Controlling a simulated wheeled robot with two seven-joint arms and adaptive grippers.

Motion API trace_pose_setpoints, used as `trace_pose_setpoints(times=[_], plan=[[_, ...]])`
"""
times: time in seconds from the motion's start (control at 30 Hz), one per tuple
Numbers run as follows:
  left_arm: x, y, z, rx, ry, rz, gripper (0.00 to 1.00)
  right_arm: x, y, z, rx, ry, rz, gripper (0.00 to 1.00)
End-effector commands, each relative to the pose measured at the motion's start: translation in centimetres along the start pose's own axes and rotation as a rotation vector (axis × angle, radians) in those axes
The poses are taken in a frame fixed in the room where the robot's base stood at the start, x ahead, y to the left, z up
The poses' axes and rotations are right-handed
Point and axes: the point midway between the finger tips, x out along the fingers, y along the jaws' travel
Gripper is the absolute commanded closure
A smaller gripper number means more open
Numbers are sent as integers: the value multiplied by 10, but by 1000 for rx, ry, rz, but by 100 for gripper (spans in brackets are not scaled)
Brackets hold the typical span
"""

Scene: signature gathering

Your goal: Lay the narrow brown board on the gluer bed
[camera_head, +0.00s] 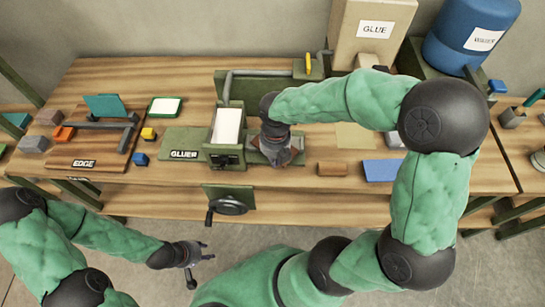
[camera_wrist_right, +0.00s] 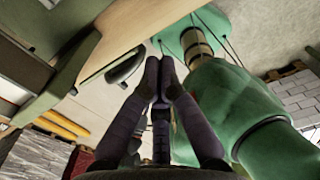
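A small brown board (camera_head: 332,169) lies flat on the bench, right of the gluer. The green gluer (camera_head: 184,154) has a white pad (camera_head: 227,126) in its upright frame and a base plate that runs on to the right. My right gripper (camera_head: 283,158) hangs low over the right part of that base, left of the brown board and apart from it. It hides what lies under it. In the right wrist view its fingers (camera_wrist_right: 162,64) meet at the tips with nothing visible between them. My left gripper (camera_head: 203,262) is open and empty in front of the bench.
A blue board (camera_head: 381,170) and a tan sheet (camera_head: 354,136) lie right of the gluer. A glue box (camera_head: 374,48) and blue drum (camera_head: 470,35) stand behind. The edge station (camera_head: 84,163) with small blocks is at left. A crank (camera_head: 229,204) sticks out in front.

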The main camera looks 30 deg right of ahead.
Motion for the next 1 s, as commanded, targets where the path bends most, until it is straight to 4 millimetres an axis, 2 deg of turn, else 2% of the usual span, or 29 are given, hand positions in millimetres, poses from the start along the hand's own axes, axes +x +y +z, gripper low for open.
trace_pose_setpoints(times=[0.17, 0.6, 0.8, 1.0], plan=[[7, -2, 0, 0, -1, 0, 60, 22, -1, 0, -4, 3, -3, 100], [31, -11, 0, 0, -1, 0, 60, 104, 0, -1, -2, 4, -2, 100], [33, -12, -1, 0, -1, 0, 60, 99, 0, 29, 0, -1, 0, 100], [34, -12, -1, 0, -1, 0, 60, 98, 0, 39, 0, 0, 0, 100]])
